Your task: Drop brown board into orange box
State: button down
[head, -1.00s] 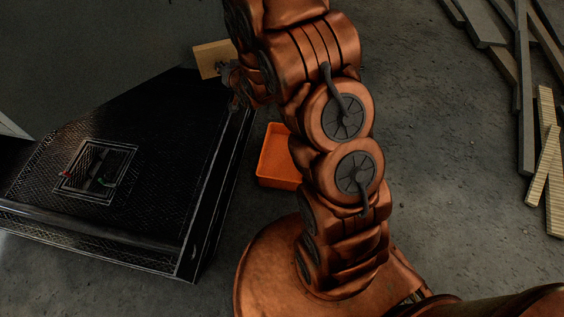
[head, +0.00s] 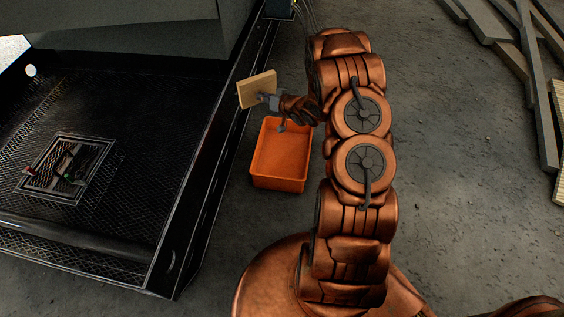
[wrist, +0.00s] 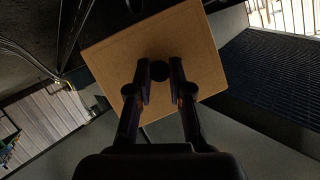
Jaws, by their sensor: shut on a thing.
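The brown board (head: 256,89) is a flat, light-brown square panel. My gripper (head: 270,100) is shut on it and holds it up near the edge of the black platform, above and a little left of the orange box in the head view. In the wrist view the board (wrist: 190,50) sits tilted across both fingers of my gripper (wrist: 160,78). The orange box (head: 280,170) is an open, empty-looking bin on the floor, to the right of the platform.
The black platform (head: 130,215) with a raised edge fills the left side. A recessed opening (head: 68,168) in it holds small red and green items. Grey planks (head: 520,80) lie on the floor at the upper right.

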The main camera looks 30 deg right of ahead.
jog(key=s+d+f+b, duration=0.2)
jog(key=f+b, duration=0.4)
jog(key=f, duration=0.4)
jog(key=s+d+f+n+y+b, duration=0.1)
jog(key=s+d+f+b, duration=0.2)
jog(key=f+b, duration=0.3)
jog(key=s+d+f+y+b, duration=0.1)
jog(key=d+f+b, duration=0.3)
jog(key=f, duration=1.1)
jog(key=shift+s+f+b, duration=0.35)
jog(key=shift+s+b, duration=0.5)
jog(key=shift+b, duration=0.1)
jog(key=c, duration=1)
grip_release()
jog(key=shift+s+d, duration=0.1)
jog(key=v, duration=1.1)
jog(key=shift+s+d+r, duration=0.15)
jog(key=shift+s+r, duration=0.15)
